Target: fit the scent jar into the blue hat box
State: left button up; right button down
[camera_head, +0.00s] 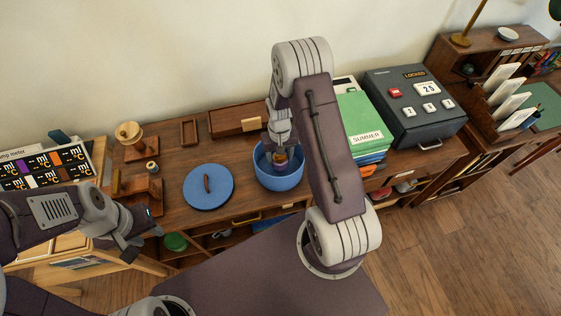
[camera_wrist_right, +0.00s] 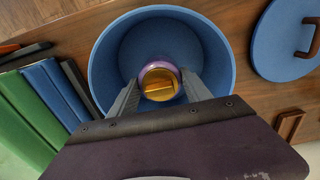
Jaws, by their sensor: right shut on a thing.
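The blue hat box (camera_head: 279,181) is an open round tub on the wooden dresser top, and it fills the upper middle of the right wrist view (camera_wrist_right: 108,62). The scent jar (camera_wrist_right: 160,80), purple with a gold lid, is between the fingers of my right gripper (camera_wrist_right: 157,90). In the head view the jar (camera_head: 281,159) is inside the box's opening, with my right gripper (camera_head: 280,147) reaching down over it. Whether the jar touches the box floor I cannot tell. My left gripper (camera_head: 142,239) is empty, off the dresser's front left; its finger gap is unclear.
The round blue lid (camera_head: 208,188) with a brown handle lies left of the box. A wooden tray (camera_head: 236,121) is behind. A wooden stand (camera_head: 131,140) is further left.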

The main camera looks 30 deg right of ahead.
aim_at(279, 163)
jog(key=shift+w+a+f, duration=0.1)
jog(key=shift+f, duration=1.95)
jog(key=shift+f, duration=0.2)
jog(key=shift+c, duration=2.4)
grip_release()
notch_tip(279, 163, up, 12)
jog(key=shift+r, duration=0.25)
jog(key=s+a+r+n, duration=0.1)
jog(key=s+a+r, duration=0.2)
jog(key=s, duration=0.3)
jog(key=s+a+r+n+t, duration=0.1)
jog(key=s+a+r, duration=0.3)
jog(key=s, duration=0.2)
jog(key=shift+s+a+n, duration=0.3)
jog(key=shift+s+a, duration=0.05)
jog(key=shift+s, duration=0.05)
